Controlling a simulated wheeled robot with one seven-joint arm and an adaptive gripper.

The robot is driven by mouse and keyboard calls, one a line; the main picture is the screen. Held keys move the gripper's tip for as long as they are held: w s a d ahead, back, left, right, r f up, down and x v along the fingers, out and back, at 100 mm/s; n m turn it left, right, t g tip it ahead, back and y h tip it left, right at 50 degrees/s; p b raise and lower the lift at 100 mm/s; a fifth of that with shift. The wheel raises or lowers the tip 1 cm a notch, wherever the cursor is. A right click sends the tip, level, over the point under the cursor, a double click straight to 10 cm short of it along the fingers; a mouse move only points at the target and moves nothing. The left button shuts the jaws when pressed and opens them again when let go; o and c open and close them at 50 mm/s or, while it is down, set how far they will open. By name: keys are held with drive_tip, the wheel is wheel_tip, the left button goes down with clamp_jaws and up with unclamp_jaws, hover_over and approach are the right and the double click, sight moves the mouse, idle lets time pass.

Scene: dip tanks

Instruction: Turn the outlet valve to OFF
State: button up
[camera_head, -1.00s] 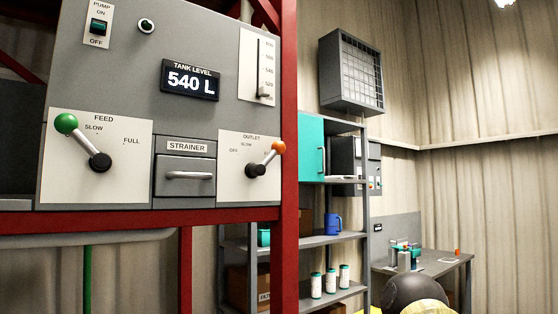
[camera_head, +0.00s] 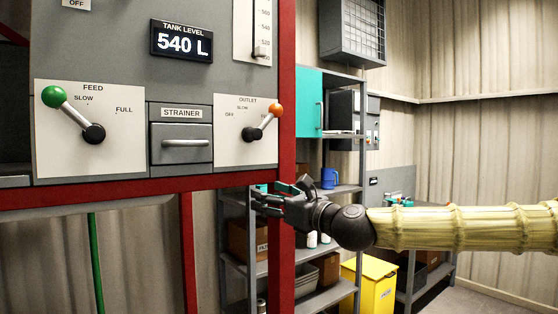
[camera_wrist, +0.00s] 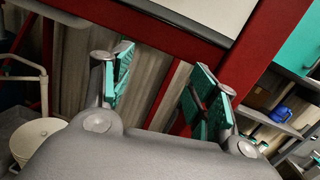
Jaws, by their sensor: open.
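The outlet valve (camera_head: 264,121) is a grey lever with an orange knob on a white plate, right of the strainer drawer. Its lever slants up and right from a dark hub, away from the OFF mark on the left. The label behind the knob is hidden. My gripper (camera_head: 262,202) is below and apart from the valve, near the red post under the panel. Its teal-padded fingers point left in the head view. In the wrist view my gripper (camera_wrist: 160,88) is open, with nothing between its fingers. The valve lever does not show in the wrist view.
The red frame post (camera_head: 282,215) runs beside the panel's right edge, close to my gripper. The feed lever (camera_head: 75,115) with a green knob and the strainer drawer (camera_head: 182,150) are left of the valve. A grey shelf (camera_head: 325,300) stands behind my arm.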

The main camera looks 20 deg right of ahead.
sight(279, 112)
drive_tip(key=s+d+r+m+t, duration=0.2)
drive_tip(key=s+d+r, duration=0.15)
drive_tip(key=r, duration=0.45)
drive_tip(key=s+d+r+m+t, duration=0.15)
drive_tip(key=d+r, duration=0.25)
drive_tip(key=r, duration=0.5)
drive_tip(key=shift+g+y, duration=0.25)
drive_tip(key=shift+y, duration=0.15)
drive_tip(key=p+x, duration=0.5)
drive_tip(key=x, duration=0.5)
drive_tip(key=shift+w+a+f, duration=0.1)
drive_tip(key=shift+a+f, duration=0.05)
drive_tip(key=shift+c, duration=0.3)
drive_tip(key=shift+a, duration=0.1)
clamp_jaws()
